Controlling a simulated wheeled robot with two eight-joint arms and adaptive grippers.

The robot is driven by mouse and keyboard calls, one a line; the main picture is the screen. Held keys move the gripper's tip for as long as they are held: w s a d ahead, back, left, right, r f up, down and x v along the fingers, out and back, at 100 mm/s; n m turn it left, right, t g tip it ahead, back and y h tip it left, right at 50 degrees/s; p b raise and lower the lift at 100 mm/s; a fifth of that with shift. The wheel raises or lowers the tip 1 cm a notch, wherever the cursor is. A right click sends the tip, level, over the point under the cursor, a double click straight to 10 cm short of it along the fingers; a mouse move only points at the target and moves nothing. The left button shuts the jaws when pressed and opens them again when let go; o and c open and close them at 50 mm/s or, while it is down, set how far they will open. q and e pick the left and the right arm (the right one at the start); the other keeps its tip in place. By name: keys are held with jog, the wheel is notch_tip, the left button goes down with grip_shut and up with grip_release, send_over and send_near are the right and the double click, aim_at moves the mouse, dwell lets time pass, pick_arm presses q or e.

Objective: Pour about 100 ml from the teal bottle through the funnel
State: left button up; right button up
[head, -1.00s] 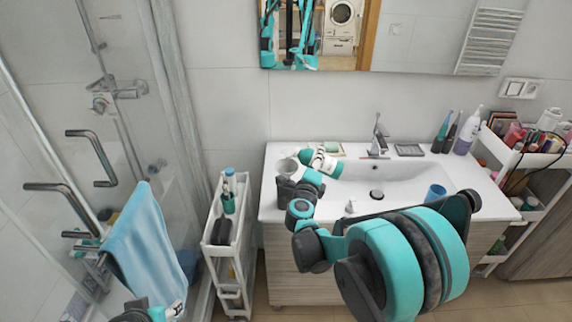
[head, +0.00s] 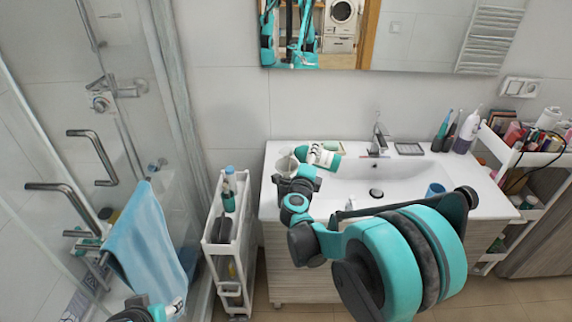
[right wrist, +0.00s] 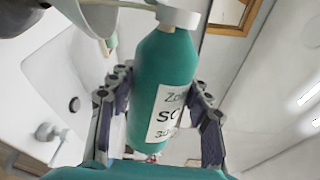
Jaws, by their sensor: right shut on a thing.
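The teal bottle (head: 321,157) with a white label lies tilted nearly sideways above the left end of the sink counter. In the right wrist view the bottle (right wrist: 160,90) fills the middle, with its white neck at the top. My right gripper (head: 300,180) is shut on its body, with a finger on each side in the wrist view (right wrist: 160,110). A pale grey funnel-like piece (head: 286,162) shows just left of the bottle; its grey side (right wrist: 50,15) is at the upper left in the wrist view. The bottle's mouth and any liquid flow are not clear. My left gripper's fingers are not visible.
A narrow white cart (head: 210,245) stands left of the cabinet. A filled cart (head: 505,152) stands right. A blue towel (head: 150,240) hangs at left.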

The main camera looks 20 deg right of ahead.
aim_at(309, 148)
jog(key=shift+w+a+r+n+h+p, duration=0.15)
jog(key=shift+r+n+p, duration=0.1)
jog(key=shift+r+n, duration=0.45)
jog(key=shift+s+d+r+n+h+p, duration=0.15)
jog(key=shift+r+n+p, duration=0.15)
jog(key=shift+n, duration=0.6)
dwell(1.0)
jog(key=shift+w+a+r+n+p, duration=0.2)
jog(key=shift+a+r+n, duration=0.1)
jog(key=shift+r+n, duration=0.4)
jog(key=shift+w+a+r+n+p, duration=0.15)
jog(key=shift+a+r+n+p, duration=0.15)
jog(key=shift+n, duration=0.6)
dwell(0.9)
jog(key=shift+w+a+r+n+p, duration=0.1)
jog(key=shift+r+n+p, duration=0.25)
jog(key=shift+r, duration=0.3)
jog(key=shift+w+a+r+n+p, duration=0.1)
jog(key=shift+r+n+p, duration=0.15)
jog(key=shift+r+n, duration=0.3)
dwell(0.5)
jog(key=shift+a+r, duration=0.1)
dwell(0.6)
